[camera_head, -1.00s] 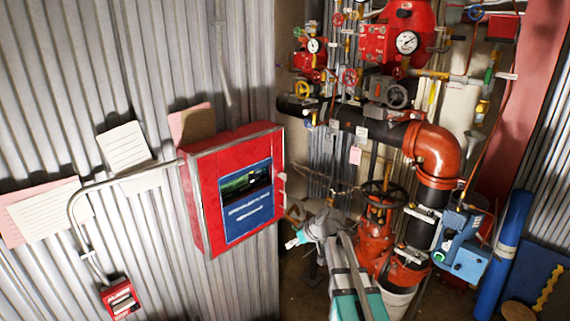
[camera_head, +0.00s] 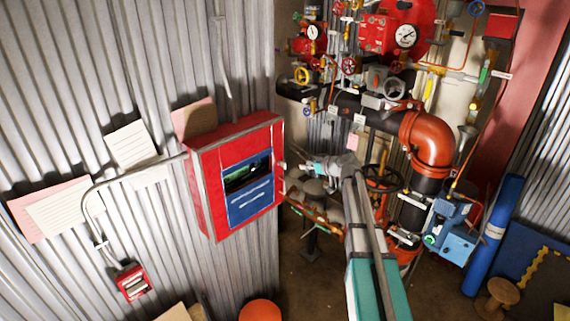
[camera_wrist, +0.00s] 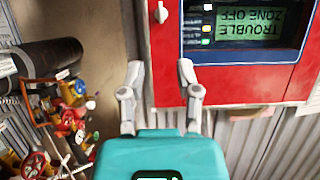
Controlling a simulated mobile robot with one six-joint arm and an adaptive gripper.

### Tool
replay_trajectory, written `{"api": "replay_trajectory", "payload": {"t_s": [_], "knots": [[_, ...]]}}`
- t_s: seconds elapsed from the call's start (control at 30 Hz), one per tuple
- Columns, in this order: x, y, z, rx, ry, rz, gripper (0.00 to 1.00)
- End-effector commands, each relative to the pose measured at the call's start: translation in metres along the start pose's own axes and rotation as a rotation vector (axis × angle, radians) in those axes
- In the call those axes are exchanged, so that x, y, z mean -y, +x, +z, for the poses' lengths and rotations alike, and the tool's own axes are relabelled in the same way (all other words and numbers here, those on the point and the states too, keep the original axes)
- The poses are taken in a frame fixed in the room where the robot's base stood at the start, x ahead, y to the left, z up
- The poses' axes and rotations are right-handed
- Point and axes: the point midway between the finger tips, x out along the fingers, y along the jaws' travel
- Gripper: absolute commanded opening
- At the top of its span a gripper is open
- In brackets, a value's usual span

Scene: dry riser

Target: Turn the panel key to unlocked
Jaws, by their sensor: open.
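The red wall panel (camera_head: 208,206) hangs on the corrugated wall, with a blue front plate and dark screen. In the wrist view, the panel face (camera_wrist: 228,92) is upside down, and its display (camera_wrist: 250,25) reads "TROUBLE ZONE OFF". A small pale key (camera_wrist: 161,12) is on the red face beside the display, near the top edge; it looks lined up vertically in this view. My gripper (camera_wrist: 160,67) is open and empty, its two fingers pointing toward the panel with the key beyond and between them. In the head view my gripper (camera_head: 303,164) is just right of the panel.
Red and black pipework with an orange elbow (camera_head: 428,140) and a dark handwheel (camera_head: 383,178) stands right of and behind my arm. A conduit (camera_head: 130,174) runs from the panel to a small red wall box (camera_head: 132,283). Paper notes hang at left.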

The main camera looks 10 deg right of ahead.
Motion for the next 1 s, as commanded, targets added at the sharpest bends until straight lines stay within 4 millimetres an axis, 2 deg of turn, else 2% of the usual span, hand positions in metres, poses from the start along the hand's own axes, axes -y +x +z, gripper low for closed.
{"api": "replay_trajectory", "payload": {"t_s": [0.17, 0.37, 1.0], "knots": [[0.0, 0.003, 0.0, 0.001, 0.0, -0.001, 0.43], [0.0, 0.017, 0.001, 0.001, 0.0, -0.002, 0.43], [0.001, 0.11, 0.002, 0.002, -0.001, -0.004, 0.43]]}}
